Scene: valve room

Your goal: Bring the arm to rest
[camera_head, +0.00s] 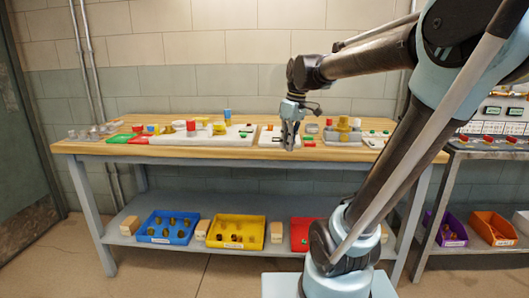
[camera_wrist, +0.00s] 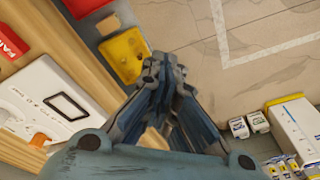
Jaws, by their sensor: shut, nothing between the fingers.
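My gripper (camera_head: 290,142) hangs from my arm, pointing down, in the middle of the head view. It is in front of the wooden workbench (camera_head: 130,148), at about the height of its top in the picture. Its fingers are together with nothing between them. In the wrist view my gripper (camera_wrist: 160,60) points away from the camera, over the gap between the bench edge and the floor. My arm reaches across the right side of the head view and hides part of the bench's right end.
The bench top holds several fittings and a white panel (camera_wrist: 70,95). On its lower shelf stand a blue bin (camera_head: 167,228), a yellow bin (camera_head: 236,232) and a red bin (camera_head: 306,234). A second rack with a purple bin (camera_head: 446,228) stands right. The floor (camera_head: 190,275) in front is clear.

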